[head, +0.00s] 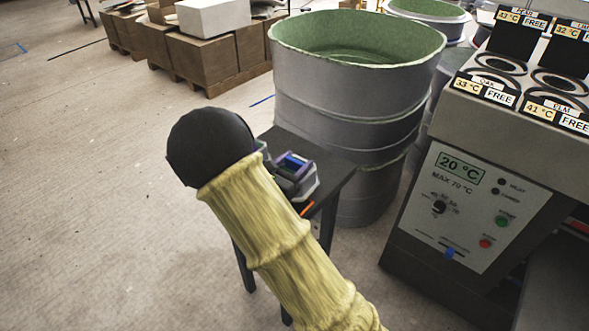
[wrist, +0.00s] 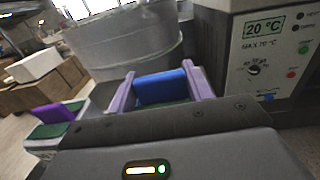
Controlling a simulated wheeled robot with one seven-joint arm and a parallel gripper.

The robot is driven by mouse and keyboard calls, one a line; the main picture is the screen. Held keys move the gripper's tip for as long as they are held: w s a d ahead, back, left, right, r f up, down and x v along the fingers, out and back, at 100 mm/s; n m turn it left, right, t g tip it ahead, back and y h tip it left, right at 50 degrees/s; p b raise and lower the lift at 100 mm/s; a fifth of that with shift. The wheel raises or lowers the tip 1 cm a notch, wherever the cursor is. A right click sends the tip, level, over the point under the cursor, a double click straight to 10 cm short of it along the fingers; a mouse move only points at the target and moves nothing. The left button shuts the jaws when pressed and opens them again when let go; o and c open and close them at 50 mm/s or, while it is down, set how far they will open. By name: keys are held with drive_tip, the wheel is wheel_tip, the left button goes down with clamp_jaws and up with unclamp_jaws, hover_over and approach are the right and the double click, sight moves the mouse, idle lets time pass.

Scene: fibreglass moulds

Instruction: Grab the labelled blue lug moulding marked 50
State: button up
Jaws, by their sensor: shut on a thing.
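The blue lug moulding (wrist: 162,87) sits between the two purple fingers of my gripper (wrist: 160,78) in the wrist view. The fingers are shut on it, one at each side. A green surface shows just below it. In the head view the blue piece (head: 291,162) shows at the small dark stand, in or just over a pale mould (head: 306,188). My black wrist and yellow-sleeved arm cover part of this area. No marking 50 can be read on the piece.
A purple moulding (wrist: 57,112) sits in a second mould to the left. The dark stand (head: 335,172) holds them. A large grey drum (head: 340,85) with a green inside stands behind. A heated unit (head: 470,200) reading 20 °C is at right. Brown boxes (head: 205,60) stand far left.

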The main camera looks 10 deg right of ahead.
wheel_tip(320, 180, up, 8)
drive_tip(key=shift+f+p, duration=0.1)
drive_tip(key=shift+p, duration=0.45)
drive_tip(key=shift+s, duration=0.1)
